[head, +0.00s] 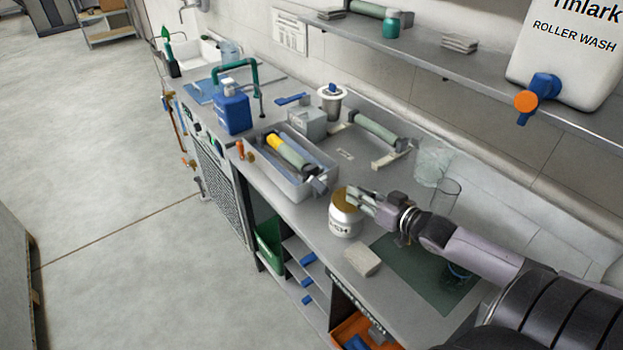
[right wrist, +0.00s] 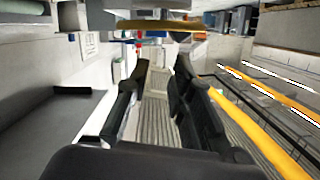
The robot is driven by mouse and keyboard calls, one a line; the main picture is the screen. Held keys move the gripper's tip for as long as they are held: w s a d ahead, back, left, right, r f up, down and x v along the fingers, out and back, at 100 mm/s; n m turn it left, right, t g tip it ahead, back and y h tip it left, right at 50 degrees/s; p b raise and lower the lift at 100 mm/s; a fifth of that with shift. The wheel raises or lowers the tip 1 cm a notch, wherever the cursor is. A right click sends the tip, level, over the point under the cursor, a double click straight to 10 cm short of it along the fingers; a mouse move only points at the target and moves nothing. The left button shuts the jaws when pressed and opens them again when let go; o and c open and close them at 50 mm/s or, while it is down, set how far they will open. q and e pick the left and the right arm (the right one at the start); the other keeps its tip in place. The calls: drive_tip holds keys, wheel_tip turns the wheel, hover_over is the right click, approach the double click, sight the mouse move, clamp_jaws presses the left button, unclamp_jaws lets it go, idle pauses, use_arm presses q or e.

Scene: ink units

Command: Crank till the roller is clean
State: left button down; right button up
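The roller (head: 290,153), yellow at one end and dark green at the other, lies in a pale grey trough (head: 268,178) on the bench. A grey fitting (head: 320,184) sits at the trough's near right end; I cannot tell if it is the crank. An orange knob (head: 240,148) is at the trough's left end. My right gripper (head: 352,197) is right of the trough, apart from it, beside or over a white jar (head: 343,222) with a gold lid. In the right wrist view its black fingers (right wrist: 158,75) are apart with nothing between them. My left gripper is not in view.
A second green roller (head: 377,131) lies behind the trough. A blue jug (head: 232,113) and a grey box (head: 307,122) stand near it. Clear glassware (head: 433,165) is behind my right arm. A beige block (head: 362,260) lies at the front edge. A wall shelf (head: 470,62) overhangs the back.

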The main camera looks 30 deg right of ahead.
sight(320, 187)
drive_tip(key=o, duration=0.4)
drive_tip(key=a+n+h, duration=0.1)
drive_tip(key=a, duration=0.1)
drive_tip(key=s+a+n, duration=0.1)
drive_tip(key=a, duration=0.1)
drive_tip(key=s+a+n+h+b, duration=0.1)
drive_tip(key=a, duration=0.1)
drive_tip(key=shift+r+n+h, duration=0.3)
drive_tip(key=s+n, duration=0.1)
drive_tip(key=s+a+r+n+h+b, duration=0.1)
drive_tip(key=shift+s+a+n+g, duration=0.15)
drive_tip(key=shift+a+n+g, duration=0.15)
drive_tip(key=shift+g, duration=0.1)
drive_tip(key=shift+n+h, duration=0.3)
drive_tip(key=p+x, duration=0.1)
drive_tip(key=x, duration=1)
drive_tip(key=p+x, duration=0.1)
drive_tip(key=x, duration=0.4)
drive_tip(key=shift+w+d+f+p, duration=0.1)
drive_tip(key=shift+w+f+p, duration=0.15)
drive_tip(key=shift+f+p, duration=0.1)
drive_tip(key=shift+c, duration=0.6)
clamp_jaws()
